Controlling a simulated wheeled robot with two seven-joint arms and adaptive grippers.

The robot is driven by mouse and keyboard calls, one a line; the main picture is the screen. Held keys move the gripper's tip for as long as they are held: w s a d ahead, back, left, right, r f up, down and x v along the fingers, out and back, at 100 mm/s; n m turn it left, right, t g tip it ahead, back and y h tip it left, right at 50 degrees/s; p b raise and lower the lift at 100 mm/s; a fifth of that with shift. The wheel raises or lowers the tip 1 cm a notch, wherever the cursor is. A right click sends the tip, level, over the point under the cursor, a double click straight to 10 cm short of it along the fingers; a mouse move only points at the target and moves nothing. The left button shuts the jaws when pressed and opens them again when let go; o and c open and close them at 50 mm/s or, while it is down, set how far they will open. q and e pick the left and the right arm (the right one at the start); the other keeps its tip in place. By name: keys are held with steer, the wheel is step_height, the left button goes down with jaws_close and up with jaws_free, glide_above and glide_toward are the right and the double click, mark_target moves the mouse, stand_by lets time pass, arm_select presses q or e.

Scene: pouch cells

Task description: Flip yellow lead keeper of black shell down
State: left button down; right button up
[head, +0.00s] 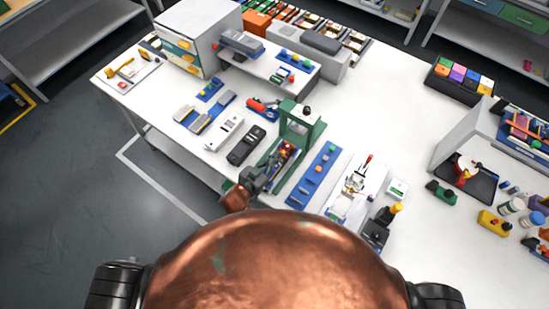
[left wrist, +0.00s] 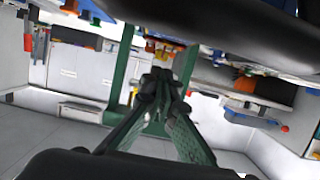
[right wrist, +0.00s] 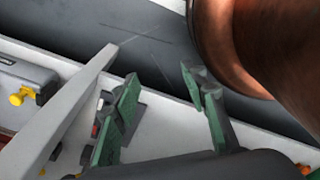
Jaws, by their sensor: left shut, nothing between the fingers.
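A black shell (head: 246,145) lies on the white table beside a white shell (head: 224,133), left of the green press frame. Its yellow lead keeper is too small to make out. My left gripper (head: 254,178) is at the table's front edge, just in front of the black shell and beside the base of the green frame. In the left wrist view its fingers (left wrist: 164,88) are together with nothing between them. My right gripper (right wrist: 163,85) shows only in the right wrist view. Its green fingers are apart and empty.
The green press frame (head: 302,125) stands close to the left gripper. A blue strip with small parts (head: 314,180) lies to its right. A white cabinet (head: 196,38) stands at the back left. The table's middle right (head: 400,130) is clear.

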arm_select(q)
steer(key=r+p, duration=0.2)
steer(key=r, duration=0.1)
steer(key=shift+w+d+r, duration=0.1)
steer(key=shift+w, duration=0.1)
steer(key=s+a+f, duration=0.1)
steer(key=s, duration=0.1)
steer(key=s+a, duration=0.2)
steer(key=s+a+f+b, duration=0.1)
steer(key=s, duration=0.2)
steer(key=shift+a+f, duration=0.15)
steer(key=shift+f, duration=0.15)
steer(key=shift+s+a+f, duration=0.1)
steer(key=shift+s+a, duration=0.3)
steer(key=shift+s, duration=0.35)
arm_select(e)
steer(key=shift+w+r, duration=0.6)
steer(key=shift+r, duration=0.15)
